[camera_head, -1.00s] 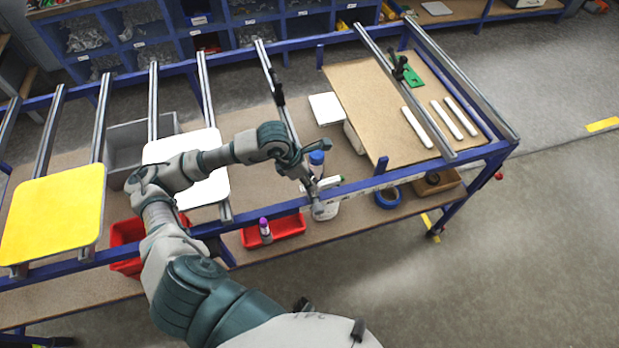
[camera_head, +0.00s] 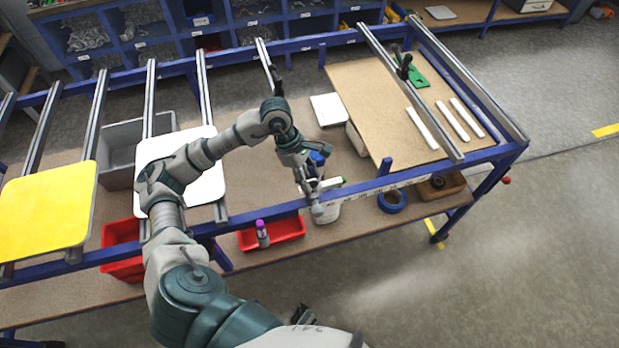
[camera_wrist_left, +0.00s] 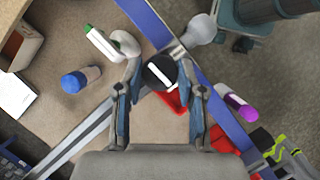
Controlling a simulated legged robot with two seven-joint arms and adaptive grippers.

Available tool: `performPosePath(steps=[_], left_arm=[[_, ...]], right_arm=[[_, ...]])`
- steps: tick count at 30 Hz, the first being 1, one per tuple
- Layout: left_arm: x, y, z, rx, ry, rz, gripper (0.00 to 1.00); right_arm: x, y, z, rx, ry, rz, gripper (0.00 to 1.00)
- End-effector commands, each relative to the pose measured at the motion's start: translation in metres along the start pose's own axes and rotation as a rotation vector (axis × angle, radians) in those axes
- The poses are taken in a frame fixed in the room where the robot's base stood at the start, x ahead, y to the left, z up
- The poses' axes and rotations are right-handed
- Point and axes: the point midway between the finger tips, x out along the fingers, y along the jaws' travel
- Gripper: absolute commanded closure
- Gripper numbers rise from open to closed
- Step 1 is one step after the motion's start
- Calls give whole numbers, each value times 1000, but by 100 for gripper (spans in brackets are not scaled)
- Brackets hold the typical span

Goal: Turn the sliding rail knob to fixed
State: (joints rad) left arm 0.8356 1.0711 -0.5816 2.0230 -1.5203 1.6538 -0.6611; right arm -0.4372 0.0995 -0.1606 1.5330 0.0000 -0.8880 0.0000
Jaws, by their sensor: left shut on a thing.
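The sliding rail knob (camera_wrist_left: 160,72) is black and round with a white bar across its face. It shows in the left wrist view between my two fingers. My left gripper (camera_wrist_left: 160,88) is shut on it, with a finger on each side. In the head view my left gripper (camera_head: 308,188) is at the near end of the metal sliding rail (camera_head: 265,62), by the blue front beam (camera_head: 365,187). There the gripper hides the knob. The white bar slants down to the right in the wrist view. I cannot read any fixed marking.
A red tray (camera_head: 285,232) with a purple-capped bottle (camera_head: 262,236) lies on the lower shelf. White (camera_head: 180,148) and yellow (camera_head: 45,212) sign plates rest on rails to the left.

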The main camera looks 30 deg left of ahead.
Motion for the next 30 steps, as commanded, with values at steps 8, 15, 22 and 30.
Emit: performPosePath(steps=[8,15,22,30], left_arm=[[0,2,-2,43,5,-16,96],[0,2,-2,46,4,-16,96],[0,2,-1,46,3,-16,37],[-1,0,0,47,2,-17,37]], right_arm=[[-5,0,-4,1,2,0,100],[-5,0,-4,1,1,1,100],[-5,1,-4,1,1,1,100],[-5,0,-5,1,3,0,100]])
